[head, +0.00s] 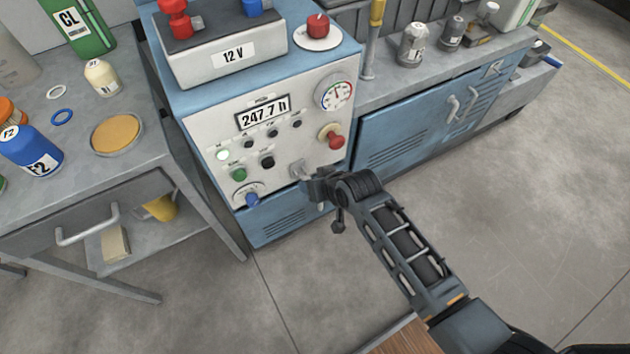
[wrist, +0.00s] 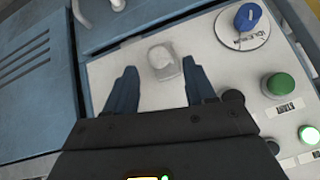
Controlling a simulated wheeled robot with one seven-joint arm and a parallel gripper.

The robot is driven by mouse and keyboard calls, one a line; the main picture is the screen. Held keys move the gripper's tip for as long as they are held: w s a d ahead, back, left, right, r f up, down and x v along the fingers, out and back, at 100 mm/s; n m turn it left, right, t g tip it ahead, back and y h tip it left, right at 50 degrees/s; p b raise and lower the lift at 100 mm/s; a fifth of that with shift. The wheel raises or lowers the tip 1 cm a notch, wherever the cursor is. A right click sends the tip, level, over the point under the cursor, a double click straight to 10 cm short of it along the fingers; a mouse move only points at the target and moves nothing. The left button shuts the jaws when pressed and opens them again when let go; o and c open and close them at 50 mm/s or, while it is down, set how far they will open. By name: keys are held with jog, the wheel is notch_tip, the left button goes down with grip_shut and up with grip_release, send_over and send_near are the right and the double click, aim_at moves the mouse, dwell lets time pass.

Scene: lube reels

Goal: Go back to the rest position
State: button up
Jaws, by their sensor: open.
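My gripper (head: 311,184) is at the lower right of the white control panel (head: 222,128) in the head view, with my arm reaching up from the lower right. In the wrist view my gripper (wrist: 160,72) has its two blue-grey fingers apart. A pale grey switch (wrist: 162,60) on the panel shows between and beyond the fingertips. It also shows beside the gripper in the head view (head: 297,168). I cannot tell if a finger touches it. The gripper holds nothing visible.
A blue knob (wrist: 247,17) and a green START button (wrist: 280,86) are near the gripper. A red knob (head: 335,140) is above it. A blue cabinet (head: 400,135) stands to the right, a grey bench (head: 85,190) to the left. Open floor (head: 510,220) lies at the right.

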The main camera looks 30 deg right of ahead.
jog(key=s+r+t, duration=0.2)
jog(key=s+r, duration=0.2)
jog(key=s, duration=0.7)
jog(key=s+r+t, duration=0.1)
jog(key=s+r, duration=0.2)
jog(key=s, duration=0.8)
jog(key=s+r+t, duration=0.1)
jog(key=s+r, duration=0.3)
jog(key=r, duration=0.3)
jog(key=s+r+n+t, duration=0.1)
jog(key=s+r, duration=0.4)
jog(key=r, duration=0.3)
jog(key=s+r+n+t, duration=0.1)
jog(key=s+r+t, duration=0.1)
jog(key=s+r, duration=0.3)
notch_tip(320, 180, up, 3)
jog(key=shift+a+f+h, duration=0.15)
jog(key=shift+a+h, duration=0.1)
jog(key=shift+h, duration=0.05)
